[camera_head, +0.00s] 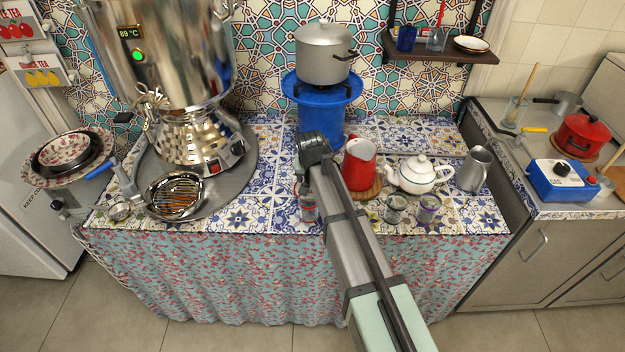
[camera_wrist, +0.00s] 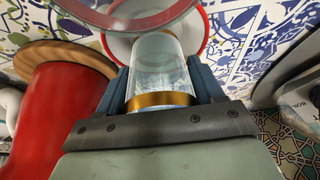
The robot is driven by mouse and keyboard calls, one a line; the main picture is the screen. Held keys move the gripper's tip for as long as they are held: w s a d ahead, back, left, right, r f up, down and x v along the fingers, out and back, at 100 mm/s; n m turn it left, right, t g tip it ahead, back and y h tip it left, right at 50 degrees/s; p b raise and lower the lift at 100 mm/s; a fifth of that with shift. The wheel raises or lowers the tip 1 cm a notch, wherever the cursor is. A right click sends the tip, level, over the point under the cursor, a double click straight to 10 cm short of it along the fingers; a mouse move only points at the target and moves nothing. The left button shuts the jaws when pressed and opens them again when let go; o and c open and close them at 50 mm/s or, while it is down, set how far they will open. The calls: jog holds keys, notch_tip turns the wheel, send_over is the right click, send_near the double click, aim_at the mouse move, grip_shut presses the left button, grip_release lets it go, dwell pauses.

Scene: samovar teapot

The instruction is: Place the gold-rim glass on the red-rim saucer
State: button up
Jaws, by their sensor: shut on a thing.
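In the wrist view, the gold-rim glass (camera_wrist: 158,72) is clear, with its gold band near my palm. My gripper (camera_wrist: 160,86) is shut on it, with a blue-grey finger on each side. A white saucer with a red rim (camera_wrist: 204,28) lies behind the far end of the glass. I cannot tell whether the glass touches it. In the head view, my arm hides the fingertips and most of this spot.
A red pitcher (camera_head: 359,165) stands close to the right of my gripper in the head view. A white teapot (camera_head: 418,175), small glasses (camera_head: 396,207) and a metal pitcher (camera_head: 474,169) stand further right. A samovar (camera_head: 190,138) on a round grey tray (camera_head: 233,190) stands left.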

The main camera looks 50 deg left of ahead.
jog(key=shift+f, duration=0.75)
jog(key=shift+f, duration=0.1)
jog(key=o, duration=1)
jog(key=shift+c, duration=0.2)
jog(key=v, duration=1.2)
jog(key=shift+w+a, duration=0.1)
